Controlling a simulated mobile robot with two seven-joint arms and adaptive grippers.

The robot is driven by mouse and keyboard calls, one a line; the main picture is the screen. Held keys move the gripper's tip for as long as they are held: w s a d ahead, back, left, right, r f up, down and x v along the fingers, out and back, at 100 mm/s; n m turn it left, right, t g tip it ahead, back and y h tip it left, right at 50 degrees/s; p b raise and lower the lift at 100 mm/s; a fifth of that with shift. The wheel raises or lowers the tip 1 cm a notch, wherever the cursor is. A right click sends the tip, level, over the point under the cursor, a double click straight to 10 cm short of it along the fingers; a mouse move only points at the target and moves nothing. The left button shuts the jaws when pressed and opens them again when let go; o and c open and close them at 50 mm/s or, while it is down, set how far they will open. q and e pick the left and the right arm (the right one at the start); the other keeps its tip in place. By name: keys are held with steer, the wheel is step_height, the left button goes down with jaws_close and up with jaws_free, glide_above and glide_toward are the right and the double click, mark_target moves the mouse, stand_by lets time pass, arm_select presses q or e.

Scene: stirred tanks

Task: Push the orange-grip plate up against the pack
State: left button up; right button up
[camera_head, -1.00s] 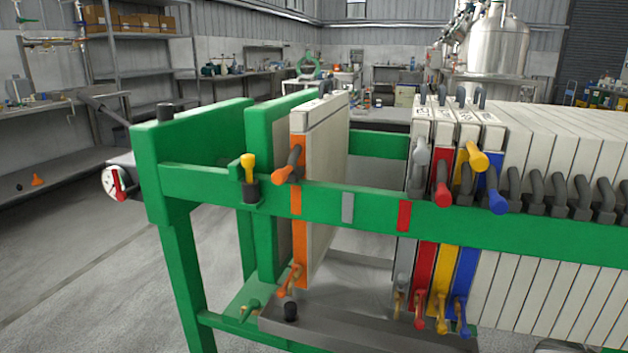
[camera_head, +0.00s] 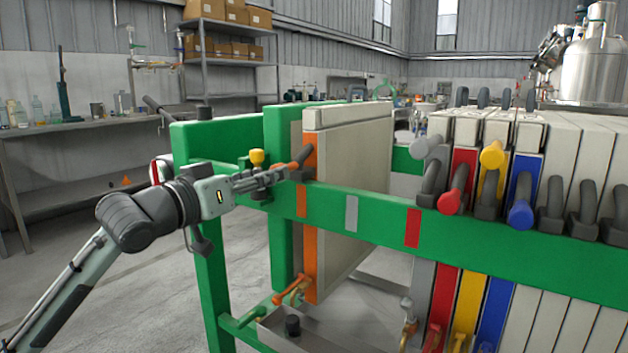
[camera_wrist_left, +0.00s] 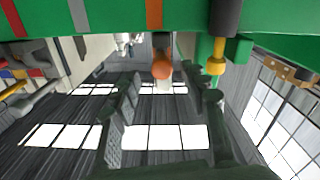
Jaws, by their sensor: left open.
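The orange-grip plate (camera_head: 350,190) is pale with an orange edge and hangs upright in the green frame. It stands close to the green upright panel (camera_head: 283,205), with a wide gap to the pack (camera_head: 575,160) at right. My left gripper (camera_head: 285,178) is at the plate's orange grip (camera_head: 303,156), just above the green rail. In the left wrist view, the open left gripper (camera_wrist_left: 168,100) has the orange grip (camera_wrist_left: 161,68) ahead, between its fingers in the picture. I cannot tell whether they touch. My right gripper is not in view.
The green side rail (camera_head: 390,215) runs along the front with orange, grey and red marks. A yellow-topped knob (camera_head: 257,158) stands on it left of the plate. Grey, red (camera_head: 449,203), yellow and blue grips stick out at the pack's near end.

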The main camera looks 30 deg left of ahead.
arm_select(q)
steer(key=w, duration=0.6)
steer(key=shift+d, duration=0.1)
steer(key=shift+w+d+f, duration=0.1)
steer(key=shift+w, duration=0.5)
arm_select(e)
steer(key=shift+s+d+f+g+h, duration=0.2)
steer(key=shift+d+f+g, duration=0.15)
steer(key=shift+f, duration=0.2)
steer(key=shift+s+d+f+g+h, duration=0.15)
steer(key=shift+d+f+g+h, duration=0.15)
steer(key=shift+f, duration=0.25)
arm_select(q)
jaws_close()
